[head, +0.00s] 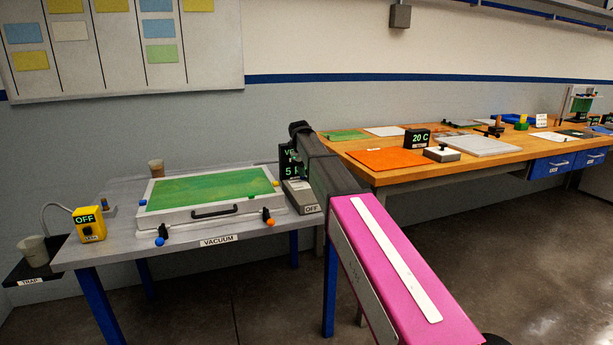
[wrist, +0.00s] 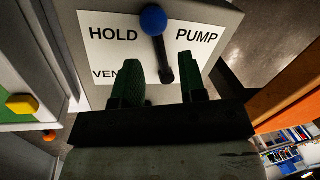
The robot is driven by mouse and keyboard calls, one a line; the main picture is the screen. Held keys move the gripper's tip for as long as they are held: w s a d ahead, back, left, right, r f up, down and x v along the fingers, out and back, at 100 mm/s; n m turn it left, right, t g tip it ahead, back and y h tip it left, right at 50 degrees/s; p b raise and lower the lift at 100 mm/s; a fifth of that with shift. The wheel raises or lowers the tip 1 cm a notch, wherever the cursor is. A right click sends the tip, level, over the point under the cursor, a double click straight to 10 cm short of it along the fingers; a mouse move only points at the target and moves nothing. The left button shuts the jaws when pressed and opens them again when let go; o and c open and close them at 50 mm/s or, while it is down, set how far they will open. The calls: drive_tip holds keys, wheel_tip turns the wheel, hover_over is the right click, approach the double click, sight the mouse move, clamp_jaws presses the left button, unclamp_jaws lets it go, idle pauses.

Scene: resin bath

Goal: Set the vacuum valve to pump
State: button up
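The valve's face plate (wrist: 105,55) fills the top of the wrist view, with the words HOLD on the left, PUMP on the right and a partly covered VEN at lower left. Its lever has a blue ball knob (wrist: 153,20) and a dark stem, and points up between HOLD and PUMP. My gripper (wrist: 162,70) is open, with one finger on each side of the stem's lower end; contact cannot be told. In the head view, my arm partly covers a black display (head: 290,160) with green "VE" and "5". My fingers are hidden there.
A white-framed green panel (head: 210,188) with a black handle lies on the grey table (head: 150,247) marked VACUUM. A yellow box (head: 88,224) reads OFF; a cup (head: 33,250) stands on the TRAP shelf. A cluttered wooden bench (head: 380,176) is on the right.

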wheel_tip(320, 180, up, 8)
drive_tip(key=s+a, duration=0.1)
drive_tip(key=shift+a+f, duration=0.1)
drive_tip(key=shift+f, duration=0.05)
drive_tip(key=c, duration=0.5)
drive_tip(key=shift+a+n, duration=0.1)
drive_tip(key=shift+n, duration=0.2)
clamp_jaws()
drive_tip(key=s+a+n+h, duration=0.1)
drive_tip(key=s+a+n, duration=0.35)
drive_tip(key=n, duration=1.35)
drive_tip(key=shift+m+t, duration=0.3)
drive_tip(key=shift+t, duration=0.1)
drive_tip(key=x, duration=0.6)
drive_tip(key=w+a+x, duration=0.1)
drive_tip(key=x, duration=0.1)
drive_tip(key=shift+d+f, duration=0.1)
drive_tip(key=shift+f, duration=0.35)
drive_tip(key=shift+w+d+f, duration=0.2)
drive_tip(key=shift+w+d, duration=0.2)
drive_tip(key=shift+d, duration=0.05)
drive_tip(key=shift+w+d+f, duration=0.25)
drive_tip(key=shift+w+d, duration=0.15)
drive_tip(key=shift+w+d+f, duration=0.15)
drive_tip(key=shift+w+d, duration=0.45)
drive_tip(key=shift+d, duration=0.1)
